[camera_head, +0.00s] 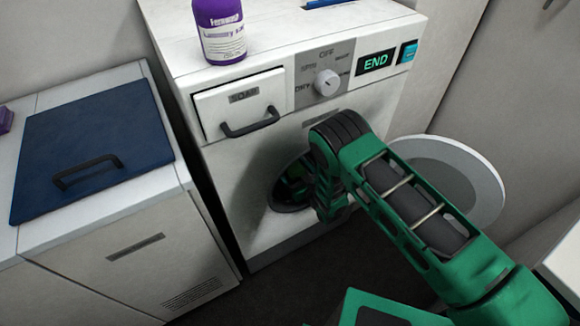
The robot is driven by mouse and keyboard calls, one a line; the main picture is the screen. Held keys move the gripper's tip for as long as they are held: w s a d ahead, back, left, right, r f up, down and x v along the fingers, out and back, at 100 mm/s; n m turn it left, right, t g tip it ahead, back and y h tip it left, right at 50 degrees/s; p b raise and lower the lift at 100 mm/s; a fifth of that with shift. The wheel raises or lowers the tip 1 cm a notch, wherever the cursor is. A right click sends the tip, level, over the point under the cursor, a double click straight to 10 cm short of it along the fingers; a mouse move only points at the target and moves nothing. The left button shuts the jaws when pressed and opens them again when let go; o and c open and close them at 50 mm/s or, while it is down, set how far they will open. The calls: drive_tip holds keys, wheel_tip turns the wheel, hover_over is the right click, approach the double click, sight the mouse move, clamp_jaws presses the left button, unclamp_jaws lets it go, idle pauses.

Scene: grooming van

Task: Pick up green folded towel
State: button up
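My green arm reaches from the lower right to the round door opening (283,205) of the white washing machine. My gripper (300,188) is at or just inside this dark opening, mostly hidden by my own arm links and shadow. Its fingers cannot be made out, nor whether anything is between them. Some dark green shows inside the opening, but I cannot tell whether it is the green folded towel or part of my gripper. No towel can be clearly picked out anywhere else in view.
The washing machine's round door (470,185) stands open at the right, behind my arm. A purple bottle (219,30) stands on the machine's top. The soap drawer (240,105) is above the opening. A white cabinet with a blue lid (95,145) stands left.

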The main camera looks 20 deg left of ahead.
drive_tip(key=shift+w+a, duration=0.2)
drive_tip(key=c, duration=1.2)
drive_tip(key=shift+o, duration=0.2)
